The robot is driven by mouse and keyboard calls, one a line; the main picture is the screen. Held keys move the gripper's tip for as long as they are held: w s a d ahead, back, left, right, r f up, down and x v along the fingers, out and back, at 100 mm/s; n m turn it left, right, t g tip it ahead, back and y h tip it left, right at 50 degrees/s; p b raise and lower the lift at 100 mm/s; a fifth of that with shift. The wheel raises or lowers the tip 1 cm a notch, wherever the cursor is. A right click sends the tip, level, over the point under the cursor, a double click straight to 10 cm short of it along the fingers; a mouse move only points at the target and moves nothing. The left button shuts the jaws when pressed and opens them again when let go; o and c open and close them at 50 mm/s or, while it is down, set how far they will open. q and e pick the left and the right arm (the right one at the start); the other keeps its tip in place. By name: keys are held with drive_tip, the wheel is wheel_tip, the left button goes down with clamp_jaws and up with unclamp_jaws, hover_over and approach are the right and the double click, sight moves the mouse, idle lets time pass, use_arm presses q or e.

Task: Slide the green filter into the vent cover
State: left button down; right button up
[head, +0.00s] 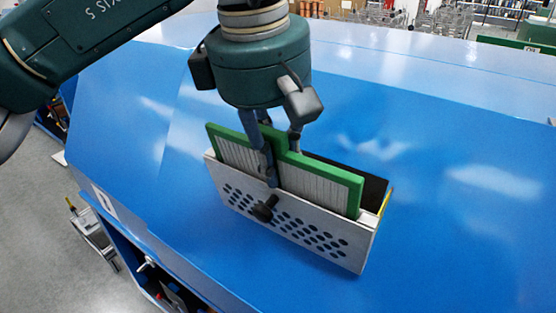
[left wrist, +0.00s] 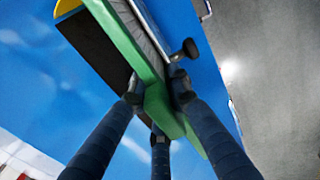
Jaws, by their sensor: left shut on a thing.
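The green-framed filter (head: 319,182) with pale pleats stands upright, its lower part inside the vent cover (head: 293,227), a light metal box with round holes and a black knob (head: 265,209) on its front. The filter's upper part stands above the cover's front edge. My left gripper (head: 270,168) comes down from above and is shut on the filter's top middle, with fingers on both sides. In the left wrist view the fingers (left wrist: 157,102) straddle the green frame (left wrist: 133,48), and the knob (left wrist: 187,48) shows beside it. The filter's bottom edge is hidden. My right gripper is not in view.
The cover stands on a wide blue surface (head: 440,240), which is clear to the right and behind. The surface's front edge runs along the lower left, with a grey floor and a small cart (head: 92,232) beyond it. Shelves and racks stand far back.

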use_arm(q)
drive_tip(key=c, duration=1.6)
unclamp_jaws()
drive_tip(key=shift+o, duration=0.2)
drive_tip(key=v, duration=1.2)
